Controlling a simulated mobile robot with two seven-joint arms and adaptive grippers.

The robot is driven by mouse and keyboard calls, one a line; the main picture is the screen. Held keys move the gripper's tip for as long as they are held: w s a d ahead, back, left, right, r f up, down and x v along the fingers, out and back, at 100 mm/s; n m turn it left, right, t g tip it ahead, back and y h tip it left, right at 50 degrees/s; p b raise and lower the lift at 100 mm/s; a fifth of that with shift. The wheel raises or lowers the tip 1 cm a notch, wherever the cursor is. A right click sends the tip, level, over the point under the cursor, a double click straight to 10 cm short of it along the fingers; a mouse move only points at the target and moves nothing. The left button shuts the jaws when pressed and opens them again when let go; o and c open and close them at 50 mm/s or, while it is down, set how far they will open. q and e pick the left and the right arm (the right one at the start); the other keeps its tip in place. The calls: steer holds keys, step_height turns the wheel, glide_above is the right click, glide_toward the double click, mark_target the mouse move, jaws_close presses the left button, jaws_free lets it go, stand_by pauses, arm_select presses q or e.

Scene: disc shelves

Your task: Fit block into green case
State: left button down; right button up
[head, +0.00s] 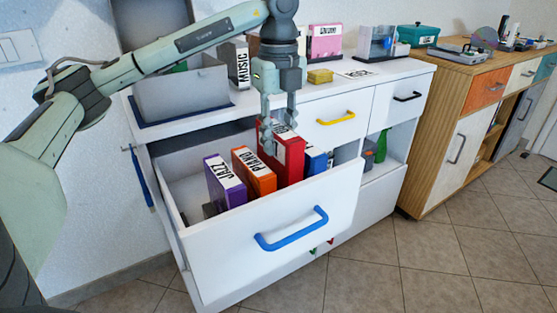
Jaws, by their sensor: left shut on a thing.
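My left gripper (279,127) points down over the open white drawer (245,232). It is shut on the red case (291,160), which stands upright in the drawer with a white label, partly covered by the fingers. A purple case labelled JAZZ (225,181) and an orange case labelled PIANO (253,170) stand to its left. A blue case (315,160) stands to its right, partly hidden. I cannot make out a loose block. My right gripper is not in view.
The white cabinet top (335,92) holds a grey bin (182,93), a MUSIC case (238,65), a pink case (324,43) and a small yellow box (320,76). The open drawer, with its blue handle (292,230), juts out over clear tiled floor.

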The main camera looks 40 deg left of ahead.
mark_target(278, 155)
arm_select(q)
steer(key=shift+f, duration=2)
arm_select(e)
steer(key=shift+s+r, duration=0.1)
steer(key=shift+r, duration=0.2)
arm_select(q)
steer(key=shift+f, duration=0.15)
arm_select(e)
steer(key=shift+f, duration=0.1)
arm_select(q)
steer(key=c, duration=1.5)
jaws_free()
steer(key=shift+o, duration=0.2)
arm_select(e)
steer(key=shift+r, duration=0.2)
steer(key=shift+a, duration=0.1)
